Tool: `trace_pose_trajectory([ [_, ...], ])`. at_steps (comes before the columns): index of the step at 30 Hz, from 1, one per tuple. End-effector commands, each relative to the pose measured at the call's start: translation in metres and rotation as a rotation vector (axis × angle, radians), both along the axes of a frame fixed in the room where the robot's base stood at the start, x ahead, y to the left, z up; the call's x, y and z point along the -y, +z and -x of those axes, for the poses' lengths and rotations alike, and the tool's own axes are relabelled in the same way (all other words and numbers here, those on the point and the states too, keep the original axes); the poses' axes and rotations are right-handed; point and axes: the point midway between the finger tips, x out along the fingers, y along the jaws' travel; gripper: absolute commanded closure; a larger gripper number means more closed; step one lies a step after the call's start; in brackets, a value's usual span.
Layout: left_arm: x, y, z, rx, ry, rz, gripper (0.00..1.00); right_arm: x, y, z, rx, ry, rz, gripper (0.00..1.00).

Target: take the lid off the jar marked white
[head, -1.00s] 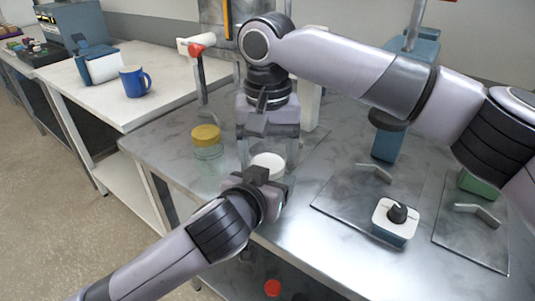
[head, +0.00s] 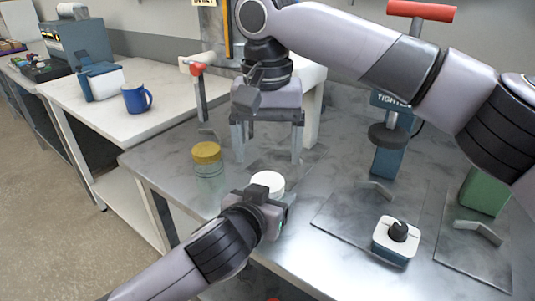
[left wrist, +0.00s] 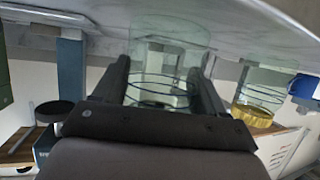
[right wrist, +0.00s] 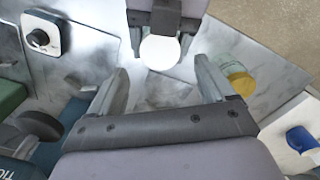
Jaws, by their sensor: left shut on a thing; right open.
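The jar with the white lid (head: 268,183) stands on the metal table (head: 330,160). Its lid is on, and it also shows in the right wrist view (right wrist: 160,52). My left gripper (head: 262,200) is shut around the jar's glass body (left wrist: 165,85), which fills the space between the fingers in the left wrist view. My right gripper (head: 268,150) is above and behind the jar, pointing down. It is open and empty, with its fingers (right wrist: 163,85) spread wide and apart from the white lid. Any marking on the jar cannot be read.
A glass jar with a yellow lid (head: 206,152) stands to the left of the white-lidded jar. A white box with a black knob (head: 396,238) and a blue press-like stand (head: 388,150) are to the right. A blue mug (head: 136,98) stands on the white side table.

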Motion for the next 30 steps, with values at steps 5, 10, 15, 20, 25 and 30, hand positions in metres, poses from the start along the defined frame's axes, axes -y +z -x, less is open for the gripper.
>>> trace_pose_trajectory([
  [5,0.000,0.000,0.000,0.000,0.000,0.000,1.00,0.000,0.018,-0.001,0.006,-0.130,0.000,0.18],
  [10,0.000,0.000,0.000,0.000,0.000,0.000,1.00,0.001,0.015,-0.001,0.003,-0.182,-0.002,0.18],
  [15,0.000,0.000,0.000,0.000,0.000,0.000,1.00,0.001,-0.010,0.000,0.001,-0.181,-0.001,0.18],
  [20,0.000,0.000,0.000,0.000,0.000,0.000,1.00,0.001,-0.034,0.000,0.001,-0.181,-0.003,0.18],
  [25,0.000,0.000,0.000,0.000,0.000,0.000,1.00,0.001,-0.052,0.000,0.002,-0.180,-0.002,0.18],
  [30,0.000,0.000,0.000,0.000,0.000,0.000,1.00,0.001,-0.058,-0.001,0.002,-0.180,-0.003,0.18],
])
